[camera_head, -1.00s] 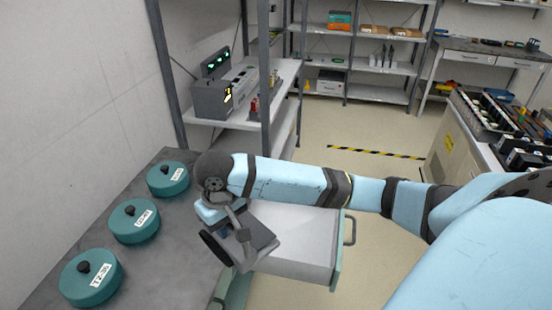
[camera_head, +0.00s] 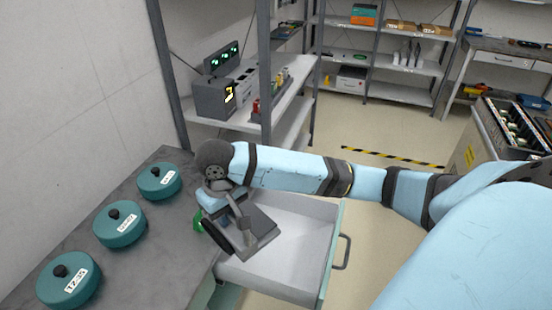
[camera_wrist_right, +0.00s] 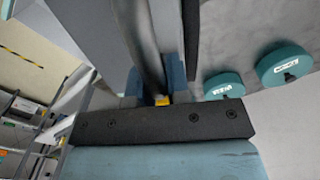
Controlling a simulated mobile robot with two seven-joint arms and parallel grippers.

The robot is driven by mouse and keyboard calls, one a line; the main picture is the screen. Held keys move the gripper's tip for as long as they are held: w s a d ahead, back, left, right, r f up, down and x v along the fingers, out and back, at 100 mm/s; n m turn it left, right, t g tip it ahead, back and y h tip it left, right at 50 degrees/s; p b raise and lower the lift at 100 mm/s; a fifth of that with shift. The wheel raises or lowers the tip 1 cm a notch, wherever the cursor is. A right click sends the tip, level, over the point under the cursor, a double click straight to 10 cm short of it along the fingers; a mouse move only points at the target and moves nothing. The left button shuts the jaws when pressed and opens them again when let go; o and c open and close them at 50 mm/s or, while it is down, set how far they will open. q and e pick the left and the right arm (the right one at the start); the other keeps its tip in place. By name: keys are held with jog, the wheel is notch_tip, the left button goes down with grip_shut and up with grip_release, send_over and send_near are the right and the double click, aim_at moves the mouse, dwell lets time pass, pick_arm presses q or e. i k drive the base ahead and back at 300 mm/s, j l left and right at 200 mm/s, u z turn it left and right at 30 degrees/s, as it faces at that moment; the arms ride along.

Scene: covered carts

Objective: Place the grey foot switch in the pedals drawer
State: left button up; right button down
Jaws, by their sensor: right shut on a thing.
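My right gripper (camera_head: 238,212) is shut on a grey, flat, boxy thing with a dark rounded end, which I take to be the grey foot switch (camera_head: 262,235). It is held tilted, over the bench-side part of an open drawer. In the right wrist view the grey foot switch (camera_wrist_right: 146,35) shows as a long grey bar between the fingers (camera_wrist_right: 154,88), with a small yellow spot near its base. The open drawer (camera_head: 312,228) has a pale, empty-looking interior and a pale green front with a grey handle. No drawer label is readable. My left gripper is out of view.
Several teal round lidded containers (camera_head: 119,228) stand along the grey bench top (camera_head: 150,262). A small green thing (camera_head: 198,219) is partly hidden behind my gripper. A shelf rack (camera_head: 265,100) with devices stands behind the drawer. Open floor lies right of the drawer.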

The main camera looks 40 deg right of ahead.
aim_at(277, 254)
jog(key=l+u, duration=0.15)
jog(key=l, duration=0.35)
jog(key=k+l+u, duration=0.15)
jog(key=l, duration=0.35)
jog(key=l+u, duration=0.2)
jog(key=l, duration=0.35)
jog(key=k+l+u, duration=0.15)
jog(key=l, duration=0.3)
